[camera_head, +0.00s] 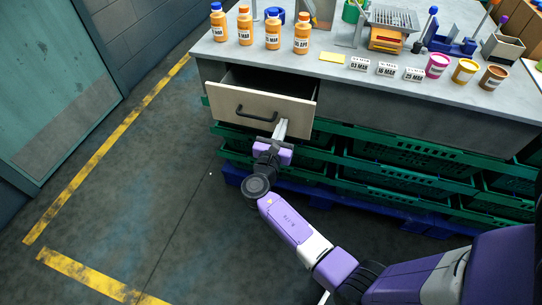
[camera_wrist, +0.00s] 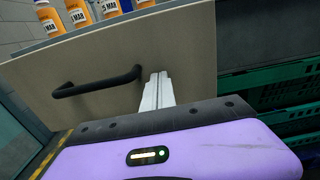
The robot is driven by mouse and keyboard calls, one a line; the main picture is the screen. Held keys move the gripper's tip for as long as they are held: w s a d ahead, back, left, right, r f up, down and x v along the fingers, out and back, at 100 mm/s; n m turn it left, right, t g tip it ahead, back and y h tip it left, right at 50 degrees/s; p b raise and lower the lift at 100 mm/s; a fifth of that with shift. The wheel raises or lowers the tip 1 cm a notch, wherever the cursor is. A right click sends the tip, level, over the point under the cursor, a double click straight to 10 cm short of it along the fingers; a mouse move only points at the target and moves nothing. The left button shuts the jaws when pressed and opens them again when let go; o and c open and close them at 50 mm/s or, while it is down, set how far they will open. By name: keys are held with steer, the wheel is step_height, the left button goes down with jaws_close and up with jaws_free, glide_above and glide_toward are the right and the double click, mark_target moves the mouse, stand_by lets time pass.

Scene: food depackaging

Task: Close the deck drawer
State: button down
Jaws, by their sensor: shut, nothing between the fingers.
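The deck drawer (camera_head: 262,105) is pulled out from under the left end of the grey deck, with its dark inside showing from above. Its beige front has a black bar handle (camera_head: 256,115); the handle also shows in the wrist view (camera_wrist: 98,82). My gripper (camera_head: 281,127) is shut and empty, with its fingertips at the drawer front just right of the handle. In the wrist view the shut fingers (camera_wrist: 157,88) point at the front panel beside the handle's right end. Whether they touch the panel I cannot tell.
Orange bottles (camera_head: 273,30) stand on the deck (camera_head: 340,75) above the drawer. Date blocks, small cups and a grater are further right. Green crates (camera_head: 400,178) on a blue pallet (camera_head: 385,207) fill the space below. The floor at left is clear.

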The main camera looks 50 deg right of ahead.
steer(key=b+x, duration=0.3)
steer(key=x, duration=0.9)
steer(key=shift+f, duration=0.2)
steer(key=shift+d+b, duration=0.3)
steer(key=shift+w+d+r, duration=0.15)
steer(key=shift+d+r, duration=0.05)
steer(key=shift+r, duration=0.05)
steer(key=shift+r, duration=0.1)
